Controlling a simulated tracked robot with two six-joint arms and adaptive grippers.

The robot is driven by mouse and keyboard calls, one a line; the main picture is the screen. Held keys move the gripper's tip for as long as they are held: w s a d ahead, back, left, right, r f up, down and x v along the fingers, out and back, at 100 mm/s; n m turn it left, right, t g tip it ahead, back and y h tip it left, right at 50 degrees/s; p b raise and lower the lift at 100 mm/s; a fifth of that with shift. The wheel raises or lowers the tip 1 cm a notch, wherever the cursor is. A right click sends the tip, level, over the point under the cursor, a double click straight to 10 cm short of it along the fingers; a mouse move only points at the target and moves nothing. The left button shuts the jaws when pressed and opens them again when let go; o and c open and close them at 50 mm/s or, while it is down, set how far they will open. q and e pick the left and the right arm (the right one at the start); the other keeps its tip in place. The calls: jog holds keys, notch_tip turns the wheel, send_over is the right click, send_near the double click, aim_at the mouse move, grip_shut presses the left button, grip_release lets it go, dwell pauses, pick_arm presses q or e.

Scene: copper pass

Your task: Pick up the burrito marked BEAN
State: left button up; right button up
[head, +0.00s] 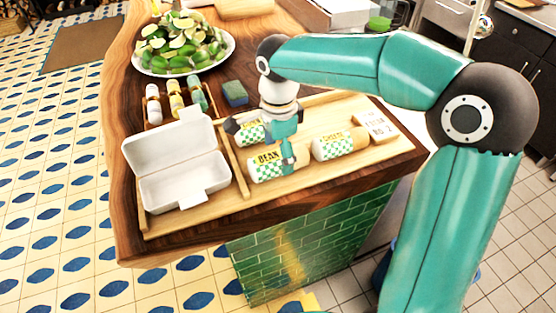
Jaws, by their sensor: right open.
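My left gripper is not in view.
An open white clamshell box (180,190) stands left of a thin wooden divider. Several bottles (175,100) and a blue-green sponge (235,94) are behind. A plate of limes (183,68) stands at the back left.

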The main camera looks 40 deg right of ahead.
aim_at(279, 154)
jog(key=shift+f, duration=1.5)
jog(key=c, duration=1.5)
jog(key=shift+r, duration=0.15)
